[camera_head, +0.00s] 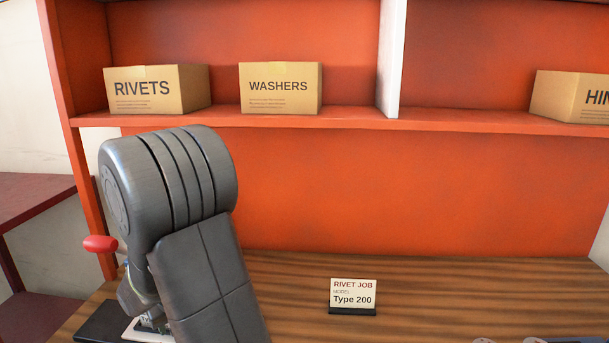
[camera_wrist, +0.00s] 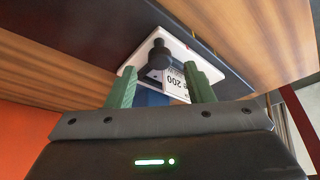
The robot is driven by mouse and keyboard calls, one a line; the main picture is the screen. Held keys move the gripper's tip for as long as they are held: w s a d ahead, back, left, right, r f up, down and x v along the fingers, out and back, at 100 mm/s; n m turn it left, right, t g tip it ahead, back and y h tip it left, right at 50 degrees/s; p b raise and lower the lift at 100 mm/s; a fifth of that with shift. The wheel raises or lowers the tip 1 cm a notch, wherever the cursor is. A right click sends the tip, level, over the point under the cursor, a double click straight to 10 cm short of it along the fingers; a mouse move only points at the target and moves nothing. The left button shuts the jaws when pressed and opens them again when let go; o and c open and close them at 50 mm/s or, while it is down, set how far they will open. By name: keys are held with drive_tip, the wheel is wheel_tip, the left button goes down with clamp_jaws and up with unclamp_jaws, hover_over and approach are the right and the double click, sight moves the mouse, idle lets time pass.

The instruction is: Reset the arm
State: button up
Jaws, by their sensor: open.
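A red knob (camera_head: 100,243) sticks out to the left of my grey arm in the head view. What it is fixed to is mostly hidden behind my arm. Below it, a black base (camera_head: 103,322) and a white plate (camera_head: 145,332) show partly on the wooden bench. My gripper is largely hidden in the head view. In the wrist view, my gripper (camera_wrist: 160,70) has its two green fingers apart. Beyond them are a white plate (camera_wrist: 139,52), a dark rounded part (camera_wrist: 158,54) and a label reading 200 (camera_wrist: 176,82). I cannot tell whether the fingers touch anything.
A sign (camera_head: 353,293) reading "RIVET JOB, Type 200" stands on the wooden bench (camera_head: 450,285). Boxes marked RIVETS (camera_head: 160,90) and WASHERS (camera_head: 280,90), and a partly cut-off box (camera_head: 575,97), sit on the orange shelf (camera_head: 230,116). The bench around the sign is clear.

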drive_tip(key=shift+x, duration=1.5)
drive_tip(key=shift+r, duration=0.1)
